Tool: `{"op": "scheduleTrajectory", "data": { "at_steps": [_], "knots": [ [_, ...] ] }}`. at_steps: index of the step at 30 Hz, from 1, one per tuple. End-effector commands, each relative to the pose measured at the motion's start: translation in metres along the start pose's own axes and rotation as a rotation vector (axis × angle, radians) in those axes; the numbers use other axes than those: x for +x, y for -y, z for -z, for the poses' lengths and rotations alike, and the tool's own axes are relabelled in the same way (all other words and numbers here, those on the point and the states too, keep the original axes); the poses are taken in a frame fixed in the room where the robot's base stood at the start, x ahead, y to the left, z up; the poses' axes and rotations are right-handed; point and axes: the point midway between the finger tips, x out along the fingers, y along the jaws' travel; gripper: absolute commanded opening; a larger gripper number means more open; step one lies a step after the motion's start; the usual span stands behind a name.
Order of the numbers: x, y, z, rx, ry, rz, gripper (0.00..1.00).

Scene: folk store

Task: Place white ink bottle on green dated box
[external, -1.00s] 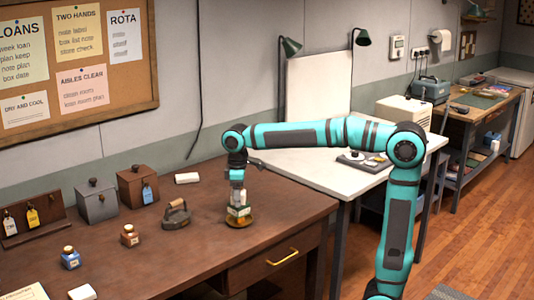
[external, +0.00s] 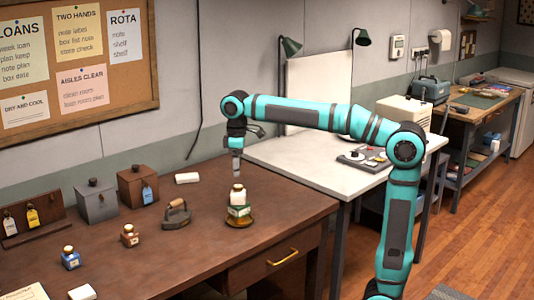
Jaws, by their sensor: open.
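The green box rests on a round amber-brown base (external: 239,223). My gripper (external: 237,172) hangs straight above the bottle, pointing down, open and empty, with a small gap between its tips and the stopper. Any writing on the green box is too small to read.
A dark flat iron (external: 175,213) stands close to the left. A brown ink bottle (external: 129,236) and a blue one (external: 70,258) stand farther left. A brown box (external: 137,187) and a grey box (external: 97,203) are behind. The desk's front right is clear.

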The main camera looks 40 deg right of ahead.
Motion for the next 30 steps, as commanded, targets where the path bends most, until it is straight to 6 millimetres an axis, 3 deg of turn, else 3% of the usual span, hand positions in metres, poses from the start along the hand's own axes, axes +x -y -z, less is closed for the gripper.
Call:
{"op": "scheduleTrajectory", "data": {
  "at_steps": [9,13,30],
  "knots": [
    [-0.008,0.000,-0.001,0.002,-0.003,-0.001,0.69],
    [-0.009,-0.006,-0.011,0.029,-0.051,-0.017,0.69],
    [-0.021,-0.058,-0.131,0.353,-0.666,-0.251,0.69]
  ]
}}
